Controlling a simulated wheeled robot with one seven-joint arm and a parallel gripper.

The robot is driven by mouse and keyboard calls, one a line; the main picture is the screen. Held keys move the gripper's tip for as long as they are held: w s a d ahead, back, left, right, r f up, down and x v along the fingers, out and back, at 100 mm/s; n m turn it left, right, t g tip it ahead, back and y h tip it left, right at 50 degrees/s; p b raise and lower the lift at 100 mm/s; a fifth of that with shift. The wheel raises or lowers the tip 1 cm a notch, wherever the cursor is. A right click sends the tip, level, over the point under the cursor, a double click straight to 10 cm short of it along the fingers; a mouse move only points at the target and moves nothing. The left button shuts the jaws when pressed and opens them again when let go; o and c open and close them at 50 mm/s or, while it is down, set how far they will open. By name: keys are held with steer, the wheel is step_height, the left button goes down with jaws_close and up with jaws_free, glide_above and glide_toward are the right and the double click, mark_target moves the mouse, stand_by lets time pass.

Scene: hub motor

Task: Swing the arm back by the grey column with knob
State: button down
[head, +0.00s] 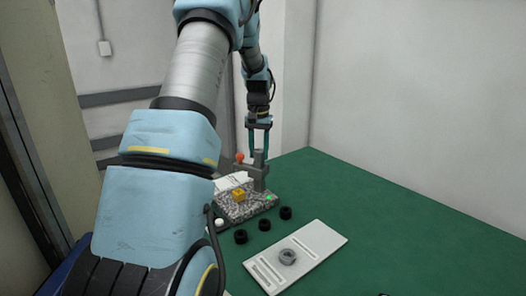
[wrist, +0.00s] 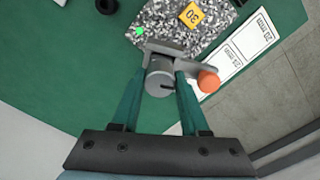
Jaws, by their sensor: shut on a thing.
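The grey column (wrist: 158,82) stands at the edge of a speckled base plate (head: 237,208) and also shows in the head view (head: 257,176). A grey arm at its top carries an orange knob (wrist: 208,80), also in the head view (head: 239,157). In the wrist view the arm and knob stick out to the right, away from the yellow block. My gripper (wrist: 161,80) points down with its two green fingers on either side of the column's round top, shut on it. A yellow block marked 30 (wrist: 192,15) sits on the plate.
Several black rings (head: 264,225) lie in front of the plate on the green table (head: 400,225). A white tray (head: 318,238) holds a grey ring (head: 287,257). White printed cards (wrist: 248,45) lie beside the plate. The table's right side is clear.

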steer(key=m, duration=0.4)
steer(key=shift+m+p, duration=0.3)
steer(key=m+p, duration=0.1)
steer(key=m, duration=0.3)
steer(key=shift+m, duration=0.3)
steer(key=m+p, duration=0.1)
steer(key=m, duration=0.3)
steer(key=shift+r, duration=0.1)
steer(key=shift+m+p, duration=0.8)
steer(key=shift+m, duration=1.3)
steer(key=shift+c, duration=2)
jaws_free()
